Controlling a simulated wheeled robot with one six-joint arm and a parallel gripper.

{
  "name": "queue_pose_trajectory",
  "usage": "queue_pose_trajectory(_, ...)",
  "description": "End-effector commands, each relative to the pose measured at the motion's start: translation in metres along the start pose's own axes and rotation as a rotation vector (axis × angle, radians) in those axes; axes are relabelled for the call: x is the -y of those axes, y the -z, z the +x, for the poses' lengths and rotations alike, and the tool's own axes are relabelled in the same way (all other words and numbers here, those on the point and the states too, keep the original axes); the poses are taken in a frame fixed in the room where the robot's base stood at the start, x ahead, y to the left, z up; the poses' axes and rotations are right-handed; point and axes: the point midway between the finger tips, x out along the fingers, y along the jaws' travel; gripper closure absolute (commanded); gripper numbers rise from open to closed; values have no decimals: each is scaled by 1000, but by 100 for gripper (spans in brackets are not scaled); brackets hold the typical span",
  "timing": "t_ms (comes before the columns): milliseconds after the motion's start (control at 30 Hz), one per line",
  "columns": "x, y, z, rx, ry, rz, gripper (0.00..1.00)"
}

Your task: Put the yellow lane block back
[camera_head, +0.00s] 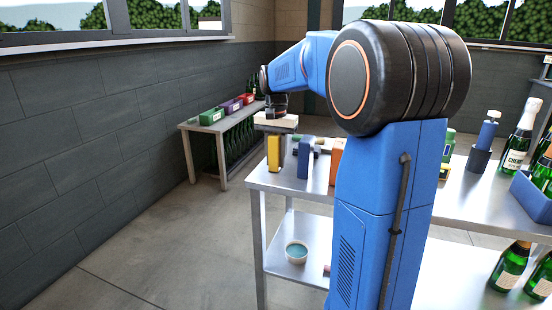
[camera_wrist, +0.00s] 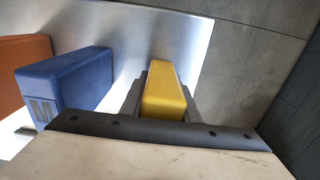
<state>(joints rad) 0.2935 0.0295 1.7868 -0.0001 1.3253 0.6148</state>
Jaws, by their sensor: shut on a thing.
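The yellow lane block (camera_head: 273,153) is upright at the left end of the metal table, under my gripper (camera_head: 275,140). In the wrist view the yellow block (camera_wrist: 164,90) sits between the two dark fingers of my gripper (camera_wrist: 165,95), which are shut on it. I cannot tell whether its base touches the table. A blue block (camera_wrist: 68,85) with a letter on its end stands just left of it in the wrist view, apart from it. The blue block also shows in the head view (camera_head: 304,158).
An orange block (camera_head: 335,162) stands beyond the blue one, partly hidden by my arm. The table (camera_head: 262,181) ends close to the yellow block. Green, purple and red bins (camera_head: 211,117) stand on a far bench. A bowl (camera_head: 296,252) sits on the lower shelf.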

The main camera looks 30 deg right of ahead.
Motion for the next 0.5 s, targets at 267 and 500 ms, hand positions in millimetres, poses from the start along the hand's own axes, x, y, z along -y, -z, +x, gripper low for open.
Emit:
queue_pose_trajectory(267, 0, 0, 2, 0, 0, 0, 53)
queue_pose_trajectory(500, 0, 0, 2, 0, 0, 0, 53)
